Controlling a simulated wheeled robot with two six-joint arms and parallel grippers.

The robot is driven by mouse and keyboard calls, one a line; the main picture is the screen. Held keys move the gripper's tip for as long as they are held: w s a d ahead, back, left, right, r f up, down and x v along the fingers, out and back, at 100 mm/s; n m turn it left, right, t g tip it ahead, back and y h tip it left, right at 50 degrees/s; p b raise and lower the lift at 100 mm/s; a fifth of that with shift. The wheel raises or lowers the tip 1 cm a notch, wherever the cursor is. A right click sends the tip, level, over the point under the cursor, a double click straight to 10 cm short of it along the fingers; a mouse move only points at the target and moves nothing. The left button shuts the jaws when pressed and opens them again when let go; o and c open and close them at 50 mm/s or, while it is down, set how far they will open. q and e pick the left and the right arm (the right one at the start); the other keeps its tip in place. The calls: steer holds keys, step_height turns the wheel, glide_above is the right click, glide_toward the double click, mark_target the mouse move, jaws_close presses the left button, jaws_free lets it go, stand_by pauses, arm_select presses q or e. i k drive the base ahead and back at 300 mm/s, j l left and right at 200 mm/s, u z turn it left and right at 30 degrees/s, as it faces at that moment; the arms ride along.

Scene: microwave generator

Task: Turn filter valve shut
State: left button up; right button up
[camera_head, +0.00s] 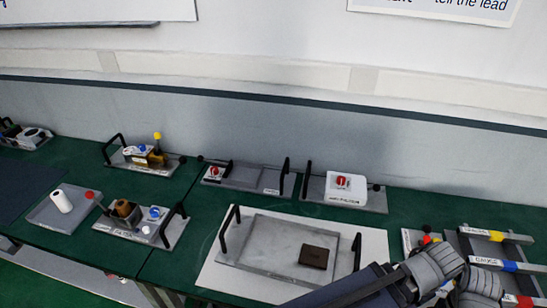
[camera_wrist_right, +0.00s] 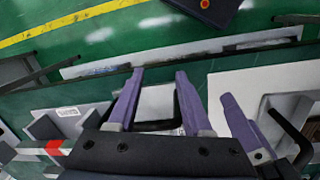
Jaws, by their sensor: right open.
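In the head view a white box with a red knob (camera_head: 342,182) stands on a grey handled tray (camera_head: 377,200) at the back of the green table. In the right wrist view my right gripper (camera_wrist_right: 182,84) shows purple fingers, spread apart and holding nothing, over trays and black handles. My left gripper is out of view.
A handled tray (camera_head: 262,262) with a brown block (camera_head: 314,257) lies on a white sheet (camera_head: 213,275) in front of the box. Metal bars (camera_head: 497,236) with coloured bands lie at the right. Other handled trays stand at the left. Some green table shows between the trays.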

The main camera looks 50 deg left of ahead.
mark_target(155, 212)
steer(key=k+u, duration=0.1)
steer(key=u, duration=0.95)
steer(key=i+l+u, duration=0.1)
steer(key=u, duration=1.75)
